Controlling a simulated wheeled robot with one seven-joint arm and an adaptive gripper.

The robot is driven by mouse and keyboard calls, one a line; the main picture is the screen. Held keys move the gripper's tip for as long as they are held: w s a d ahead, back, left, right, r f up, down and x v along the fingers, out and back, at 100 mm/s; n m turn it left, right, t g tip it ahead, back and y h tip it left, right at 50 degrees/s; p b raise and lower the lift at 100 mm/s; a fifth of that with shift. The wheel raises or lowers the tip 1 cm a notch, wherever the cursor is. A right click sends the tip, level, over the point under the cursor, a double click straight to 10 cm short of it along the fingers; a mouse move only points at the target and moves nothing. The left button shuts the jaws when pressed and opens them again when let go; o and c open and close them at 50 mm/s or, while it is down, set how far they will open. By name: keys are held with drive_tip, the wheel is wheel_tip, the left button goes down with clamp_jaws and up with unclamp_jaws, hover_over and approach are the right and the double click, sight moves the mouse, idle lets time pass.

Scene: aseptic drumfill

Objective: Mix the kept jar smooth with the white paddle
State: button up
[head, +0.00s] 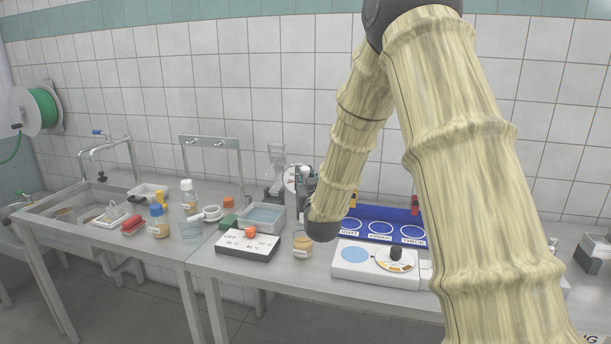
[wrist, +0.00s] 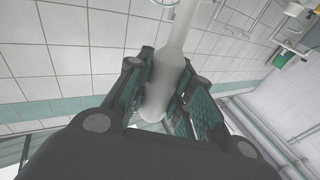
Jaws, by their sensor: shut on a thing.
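My gripper (wrist: 165,90) is shut on a pale white, paddle-like tool (wrist: 172,62), which lies between the two fingers. The tool runs up out of the top of the wrist view, so its far end is hidden. In the head view my gripper (head: 304,186) is small and partly behind my arm, above the back of the bench. A small glass jar (head: 302,247) with tan contents and a white label stands upright at the bench front, below the gripper. The label is too small to read surely. The tool and jar look apart.
A white box with an orange knob (head: 250,232) is left of the jar. A white unit with a blue disc (head: 355,254) and dial (head: 396,262) is right. A blue ringed tray (head: 433,219) lies behind it. A water basin (head: 282,212), bottles and sink (head: 62,212) are further left.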

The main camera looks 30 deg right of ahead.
drive_tip(key=shift+s+f, duration=0.15)
drive_tip(key=shift+f, duration=0.2)
drive_tip(key=shift+a+f+b, duration=0.15)
drive_tip(key=shift+f+b, duration=0.25)
drive_tip(key=shift+f, duration=0.25)
drive_tip(key=shift+s+f+b, duration=0.1)
drive_tip(key=shift+f+b, duration=0.5)
drive_tip(key=shift+f, duration=0.2)
drive_tip(key=shift+w+d+f+b, duration=0.1)
drive_tip(key=shift+w+f+b, duration=0.1)
drive_tip(key=shift+f+b, duration=0.8)
drive_tip(key=shift+w+d+f+b, duration=0.15)
drive_tip(key=shift+f+b, duration=0.45)
drive_tip(key=shift+f, duration=0.85)
drive_tip(key=shift+w+f+b, duration=0.2)
drive_tip(key=shift+f+b, duration=0.6)
drive_tip(key=shift+f, duration=0.4)
